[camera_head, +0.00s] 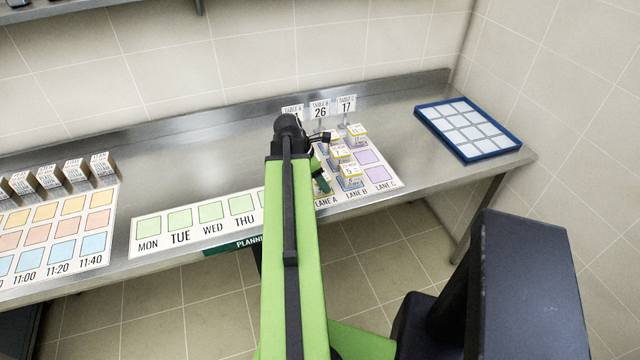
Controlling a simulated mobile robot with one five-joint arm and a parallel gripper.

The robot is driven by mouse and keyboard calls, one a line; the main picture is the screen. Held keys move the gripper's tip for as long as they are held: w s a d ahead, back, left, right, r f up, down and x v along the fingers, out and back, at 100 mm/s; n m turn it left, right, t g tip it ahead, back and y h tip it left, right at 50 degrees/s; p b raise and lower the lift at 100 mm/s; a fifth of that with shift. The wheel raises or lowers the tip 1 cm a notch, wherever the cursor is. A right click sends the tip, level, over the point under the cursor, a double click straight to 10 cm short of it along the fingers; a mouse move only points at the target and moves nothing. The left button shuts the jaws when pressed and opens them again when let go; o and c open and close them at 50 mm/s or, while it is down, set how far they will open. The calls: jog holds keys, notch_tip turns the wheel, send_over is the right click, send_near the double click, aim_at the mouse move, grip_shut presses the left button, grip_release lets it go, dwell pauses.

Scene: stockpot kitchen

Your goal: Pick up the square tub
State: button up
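Several small square tubs with yellow-edged, numbered tops stand on a lane mat (382,187) on the steel counter. One tub (357,136) is at the back right, another tub (341,155) is in the middle, and another tub (350,178) is nearer the front. I cannot tell which one is the task's tub. My green arm reaches over the counter and covers the mat's left part. My gripper (322,162) is beside the tubs, at their left, mostly hidden behind the arm. Whether its fingers are open or hold anything does not show.
A blue-rimmed tray (512,147) of pale squares lies at the counter's right end. Table signs (320,109) stand behind the tubs. A day planner mat (150,246) and several small boxes (75,172) are at the left. Bare steel counter (190,150) lies behind the planner.

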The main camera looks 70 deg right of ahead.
jog(key=c, duration=1)
jog(key=shift+r, duration=0.1)
